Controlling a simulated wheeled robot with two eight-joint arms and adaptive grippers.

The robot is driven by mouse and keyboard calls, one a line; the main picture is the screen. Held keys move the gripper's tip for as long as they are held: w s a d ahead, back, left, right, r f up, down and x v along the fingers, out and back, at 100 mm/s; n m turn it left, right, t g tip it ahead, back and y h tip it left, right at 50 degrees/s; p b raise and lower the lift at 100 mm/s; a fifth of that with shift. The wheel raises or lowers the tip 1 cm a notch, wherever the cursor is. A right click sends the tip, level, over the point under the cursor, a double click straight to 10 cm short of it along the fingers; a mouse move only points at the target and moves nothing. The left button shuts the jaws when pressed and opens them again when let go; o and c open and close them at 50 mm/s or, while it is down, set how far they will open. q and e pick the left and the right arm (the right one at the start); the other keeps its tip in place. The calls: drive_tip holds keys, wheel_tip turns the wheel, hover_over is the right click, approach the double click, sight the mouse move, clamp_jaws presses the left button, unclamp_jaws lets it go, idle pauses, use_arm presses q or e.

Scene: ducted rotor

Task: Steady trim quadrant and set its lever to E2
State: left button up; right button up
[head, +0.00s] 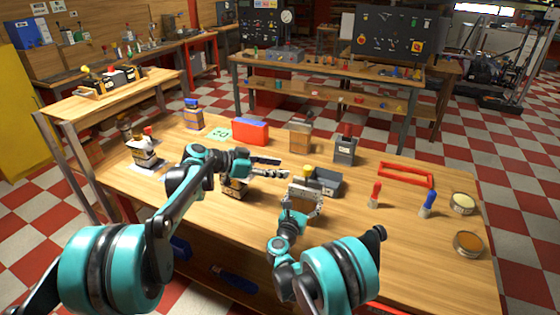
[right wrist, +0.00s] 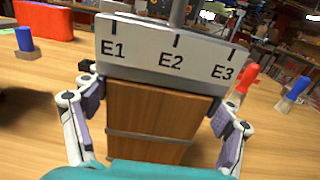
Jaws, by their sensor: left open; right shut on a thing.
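The trim quadrant is a wooden block with a pale slanted plate marked E1, E2 and E3 (right wrist: 171,62). In the head view its plate (head: 303,191) shows near the middle of the bench. Its grey lever stem (right wrist: 178,14) rises behind the plate, roughly in line with the E2 mark; its top is cut off in the right wrist view. A yellow knob (head: 308,170) shows above the plate in the head view. My right gripper (head: 302,204) is shut on the wooden block from both sides. My left gripper (head: 287,172) is open, just left of the yellow knob.
A dark grey open bin (head: 326,183) stands right behind the quadrant. A labelled box (head: 235,188) is under my left gripper. A red-handled tool (head: 375,195), a blue-handled tool (head: 428,204), a red frame (head: 405,175) and two round tins stand right. A red box (head: 251,132) is behind.

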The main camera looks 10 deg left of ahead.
drive_tip(key=o, duration=1.4)
drive_tip(key=shift+o, duration=0.2)
